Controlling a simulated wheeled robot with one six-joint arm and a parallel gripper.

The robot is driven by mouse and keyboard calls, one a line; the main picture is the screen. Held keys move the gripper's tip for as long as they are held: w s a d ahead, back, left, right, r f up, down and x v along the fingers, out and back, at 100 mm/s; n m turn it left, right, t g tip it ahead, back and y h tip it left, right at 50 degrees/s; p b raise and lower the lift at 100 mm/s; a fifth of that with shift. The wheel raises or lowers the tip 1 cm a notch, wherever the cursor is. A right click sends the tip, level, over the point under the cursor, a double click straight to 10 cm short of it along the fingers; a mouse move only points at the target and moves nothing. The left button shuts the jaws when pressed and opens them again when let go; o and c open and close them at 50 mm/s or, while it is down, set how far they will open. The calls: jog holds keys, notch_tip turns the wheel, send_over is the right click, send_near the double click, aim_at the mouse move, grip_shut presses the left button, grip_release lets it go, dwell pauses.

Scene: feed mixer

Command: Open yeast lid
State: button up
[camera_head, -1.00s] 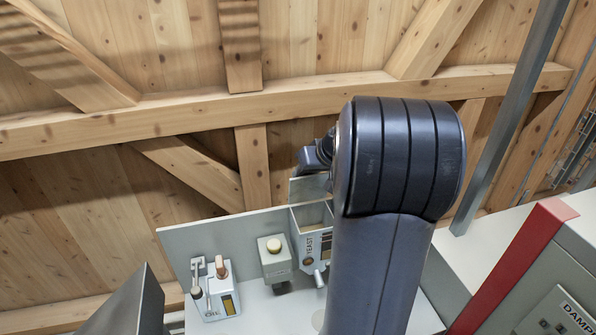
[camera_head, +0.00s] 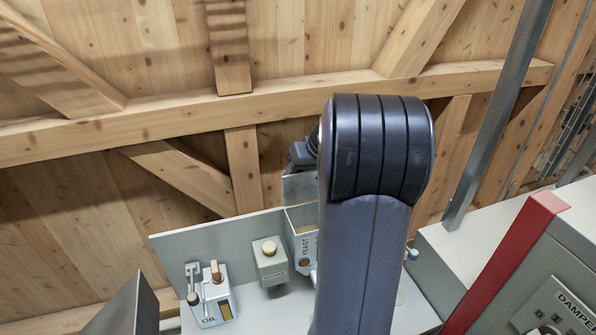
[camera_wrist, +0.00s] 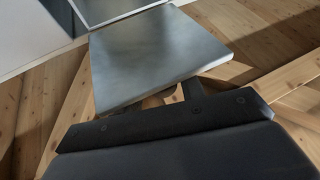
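The yeast box (camera_head: 304,248), labelled YEAST, stands on the grey panel unit in the head view. Its top is open and part of its inside shows; my arm covers its right side. A grey metal plate, the yeast lid (camera_head: 298,188), stands raised behind the opening. In the wrist view the lid (camera_wrist: 155,55) is a flat, tilted plate directly beyond my gripper. In the wrist view a dark part of my gripper (camera_wrist: 178,95) is close to the lid's near edge; contact and finger opening cannot be told.
A small box with a yellowish button (camera_head: 269,260) and the OIL unit with levers (camera_head: 211,298) stand left of the yeast box. A red-edged cabinet marked DAMPER (camera_head: 550,300) and a steel post (camera_head: 497,115) are on the right. A wooden wall with beams (camera_head: 180,120) is behind.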

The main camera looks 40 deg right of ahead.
jog(key=shift+o, duration=1)
jog(key=shift+r, duration=0.1)
jog(key=shift+r, duration=0.2)
jog(key=v, duration=1)
jog(key=shift+s+r+b, duration=0.15)
jog(key=shift+s+b, duration=0.1)
jog(key=shift+b, duration=0.05)
jog(key=x, duration=1.1)
jog(key=shift+w+r+p, duration=0.1)
jog(key=shift+r+p, duration=0.05)
jog(key=shift+p, duration=0.15)
